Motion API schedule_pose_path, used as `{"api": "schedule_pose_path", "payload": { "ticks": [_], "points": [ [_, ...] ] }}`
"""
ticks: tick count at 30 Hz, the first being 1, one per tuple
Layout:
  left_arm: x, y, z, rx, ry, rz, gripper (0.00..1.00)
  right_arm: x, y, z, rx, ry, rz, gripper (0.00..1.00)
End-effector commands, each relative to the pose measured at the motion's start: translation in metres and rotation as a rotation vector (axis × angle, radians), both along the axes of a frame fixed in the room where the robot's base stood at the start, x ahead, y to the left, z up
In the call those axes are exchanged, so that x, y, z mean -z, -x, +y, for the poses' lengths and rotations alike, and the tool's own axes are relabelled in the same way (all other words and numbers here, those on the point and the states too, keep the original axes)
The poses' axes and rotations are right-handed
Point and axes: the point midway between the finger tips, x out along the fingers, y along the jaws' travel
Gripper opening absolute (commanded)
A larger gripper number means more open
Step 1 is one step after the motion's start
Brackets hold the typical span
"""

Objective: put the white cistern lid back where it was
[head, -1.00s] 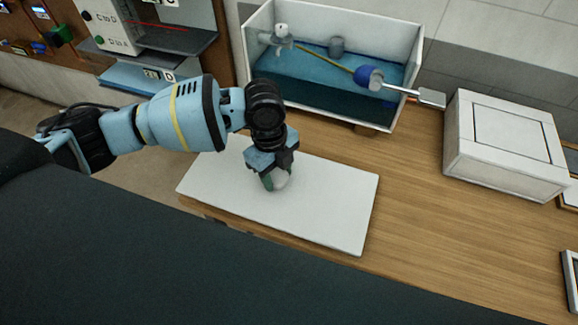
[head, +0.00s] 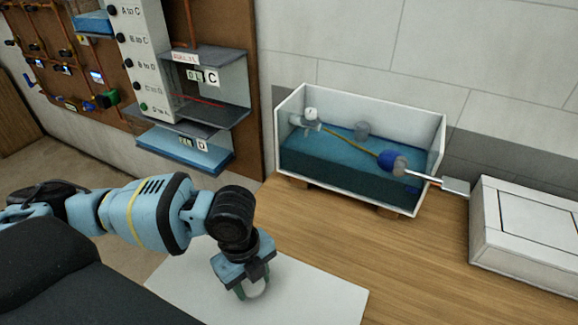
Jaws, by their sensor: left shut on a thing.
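The white cistern lid (head: 325,297) is a flat slab low in the head view, partly cut off by the bottom edge and partly hidden by my left arm. My left gripper (head: 254,286) points down at it and is shut on its pale knob. I cannot tell whether the lid touches the bench. The open white cistern (head: 360,187) stands behind and to the right of the lid, with blue water, a yellow rod and a blue float inside. Its top is uncovered. My right gripper is out of view.
A white box (head: 520,225) with a panelled top stands right of the cistern, near a metal plate (head: 456,186) on a rod. The wooden bench (head: 410,240) is clear between lid and box. A pipe board with shelves (head: 205,100) is at left.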

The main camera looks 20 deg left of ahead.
Motion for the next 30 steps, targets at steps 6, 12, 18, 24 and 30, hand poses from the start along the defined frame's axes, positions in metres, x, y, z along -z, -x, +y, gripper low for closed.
{"api": "schedule_pose_path", "payload": {
  "ticks": [6, 12, 18, 24, 30],
  "points": [
    [-0.002, -0.001, 0.0, -0.017, 0.001, -0.002, 0.04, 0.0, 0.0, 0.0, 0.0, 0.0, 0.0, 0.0],
    [-0.01, -0.007, 0.0, -0.19, 0.002, -0.004, 0.04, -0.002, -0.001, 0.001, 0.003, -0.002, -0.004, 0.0],
    [-0.025, -0.016, 0.0, -0.496, 0.003, -0.004, 0.04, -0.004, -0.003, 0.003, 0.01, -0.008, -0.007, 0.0],
    [-0.039, -0.024, 0.0, -0.804, 0.005, -0.003, 0.04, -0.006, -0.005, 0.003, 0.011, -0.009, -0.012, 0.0],
    [-0.054, -0.032, 0.0, -1.112, 0.004, -0.004, 0.04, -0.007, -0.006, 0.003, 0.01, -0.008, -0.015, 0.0]
  ]
}}
